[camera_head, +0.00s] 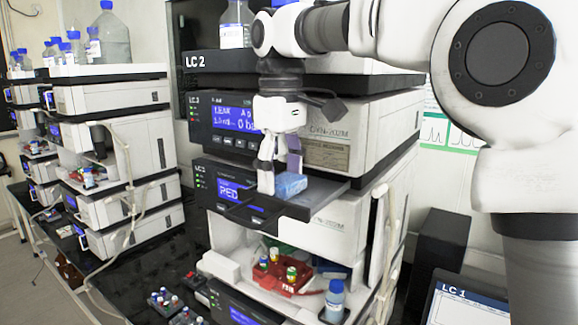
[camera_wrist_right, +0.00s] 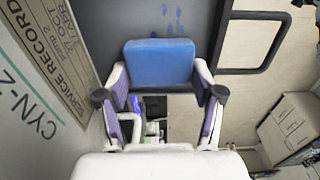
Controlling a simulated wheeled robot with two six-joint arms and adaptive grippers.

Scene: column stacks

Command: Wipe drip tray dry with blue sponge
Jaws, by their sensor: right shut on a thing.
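The blue sponge (camera_head: 291,185) is a small block at the dark drip tray (camera_head: 322,196), which juts from the front of the middle stack. My right gripper (camera_head: 273,172) is shut on the sponge, with its fingers pointing down. The right wrist view shows the sponge (camera_wrist_right: 160,65) between the two finger pads (camera_wrist_right: 160,100). Several blue drops lie on the grey tray surface (camera_wrist_right: 211,22) just beyond the sponge. I cannot tell whether the sponge presses on the tray. My left gripper is not in view.
Below the tray, a red rack (camera_head: 283,278) holds several vials, and a blue-capped bottle (camera_head: 334,300) stands beside it. A monitor (camera_head: 465,305) is at lower right. Another instrument stack (camera_head: 115,150) with bottles on top stands at left. A tube (camera_head: 378,235) hangs at the stack's right side.

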